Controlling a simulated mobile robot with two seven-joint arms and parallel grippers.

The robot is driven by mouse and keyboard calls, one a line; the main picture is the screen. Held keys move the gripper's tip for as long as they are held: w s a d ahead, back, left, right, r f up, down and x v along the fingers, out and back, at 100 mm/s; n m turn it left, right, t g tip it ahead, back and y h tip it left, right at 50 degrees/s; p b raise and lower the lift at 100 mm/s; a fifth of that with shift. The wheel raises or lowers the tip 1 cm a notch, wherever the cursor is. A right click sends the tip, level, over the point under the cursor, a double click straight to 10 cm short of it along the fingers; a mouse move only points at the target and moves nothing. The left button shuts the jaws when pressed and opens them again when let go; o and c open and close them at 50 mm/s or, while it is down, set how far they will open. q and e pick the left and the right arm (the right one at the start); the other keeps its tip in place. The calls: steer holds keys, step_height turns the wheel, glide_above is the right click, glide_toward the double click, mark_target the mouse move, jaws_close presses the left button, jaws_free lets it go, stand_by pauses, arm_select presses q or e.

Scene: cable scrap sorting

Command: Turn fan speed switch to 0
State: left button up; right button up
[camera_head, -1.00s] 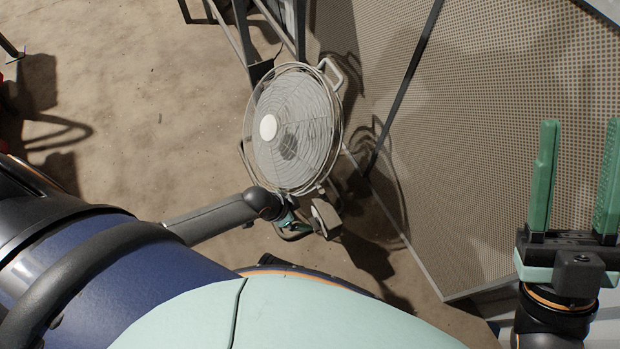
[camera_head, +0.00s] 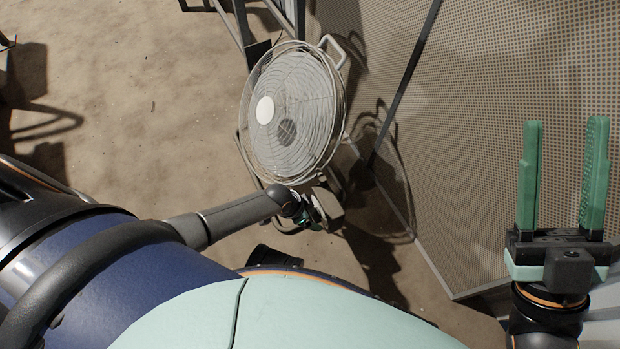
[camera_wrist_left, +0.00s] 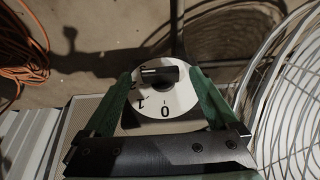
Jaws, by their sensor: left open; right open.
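The fan (camera_head: 305,95) stands on the floor with its round wire grille facing up and left. Its grille also shows at the right of the left wrist view (camera_wrist_left: 298,105). The speed switch (camera_wrist_left: 160,76) is a black knob on a white dial (camera_wrist_left: 180,98). The digits 0 and 1 are readable on the dial; others are partly hidden. The knob's bar lies roughly level, and which digit it marks is unclear. My left gripper (camera_wrist_left: 160,73) is open, its green fingers on either side of the dial; contact cannot be told. My right gripper (camera_head: 563,125) is open and empty, far right.
A perforated panel wall (camera_head: 500,110) stands right of the fan. A metal frame (camera_head: 240,20) is behind it. Orange cable (camera_wrist_left: 22,50) lies on the floor in the left wrist view. The floor left of the fan is largely clear.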

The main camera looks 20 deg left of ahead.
arm_select(q)
steer(key=shift+f, duration=0.1)
steer(key=c, duration=1.4)
